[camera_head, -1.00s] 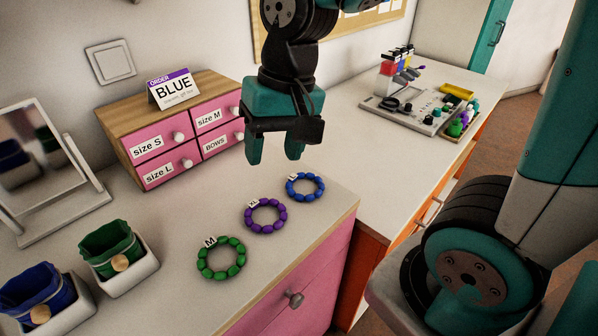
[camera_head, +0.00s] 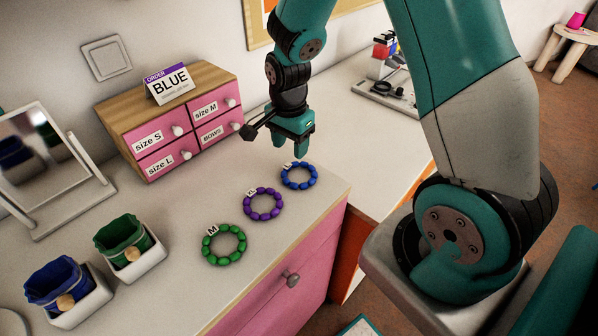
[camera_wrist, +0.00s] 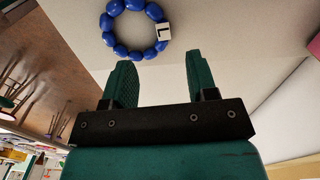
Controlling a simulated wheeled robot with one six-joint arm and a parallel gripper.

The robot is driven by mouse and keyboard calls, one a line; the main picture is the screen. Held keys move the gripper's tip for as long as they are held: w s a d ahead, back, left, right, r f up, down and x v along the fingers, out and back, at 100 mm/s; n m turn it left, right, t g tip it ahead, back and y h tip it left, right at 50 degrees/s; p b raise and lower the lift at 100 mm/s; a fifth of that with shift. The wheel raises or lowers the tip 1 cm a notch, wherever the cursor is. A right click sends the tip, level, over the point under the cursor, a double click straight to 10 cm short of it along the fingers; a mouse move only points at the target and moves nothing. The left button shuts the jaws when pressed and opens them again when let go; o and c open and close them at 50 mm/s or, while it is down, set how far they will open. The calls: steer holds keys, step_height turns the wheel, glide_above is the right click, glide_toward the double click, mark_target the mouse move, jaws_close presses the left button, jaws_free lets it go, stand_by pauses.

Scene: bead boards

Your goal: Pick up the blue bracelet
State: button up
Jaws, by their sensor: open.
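The blue bracelet (camera_head: 299,186) lies flat on the white top of the pink cabinet, near its right edge, with a white letter tag on its far left side. In the wrist view the bracelet (camera_wrist: 134,52) is at the top, just beyond the fingertips, and its tag reads L. My gripper (camera_head: 290,150) is open and empty, above and slightly behind the bracelet. In the wrist view its fingers (camera_wrist: 160,72) are apart with nothing between them. A purple bracelet (camera_head: 248,210) and a green bracelet (camera_head: 207,251) lie in a row nearer the front.
A pink drawer box (camera_head: 174,155) with size labels stands behind, bearing an order card (camera_head: 171,86) that reads BLUE. A mirror (camera_head: 71,165) stands at left. Trays with a green pouch (camera_head: 122,236) and a blue pouch (camera_head: 57,281) are at front left.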

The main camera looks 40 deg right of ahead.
mark_target(288, 166)
steer(key=shift+a+f+p, duration=0.2)
steer(key=shift+f+p, duration=0.2)
steer(key=shift+f, duration=1.1)
steer(key=shift+a+f+p, duration=0.2)
steer(key=shift+f+p, duration=0.2)
steer(key=shift+f, duration=1.1)
steer(key=shift+c, duration=0.5)
jaws_close()
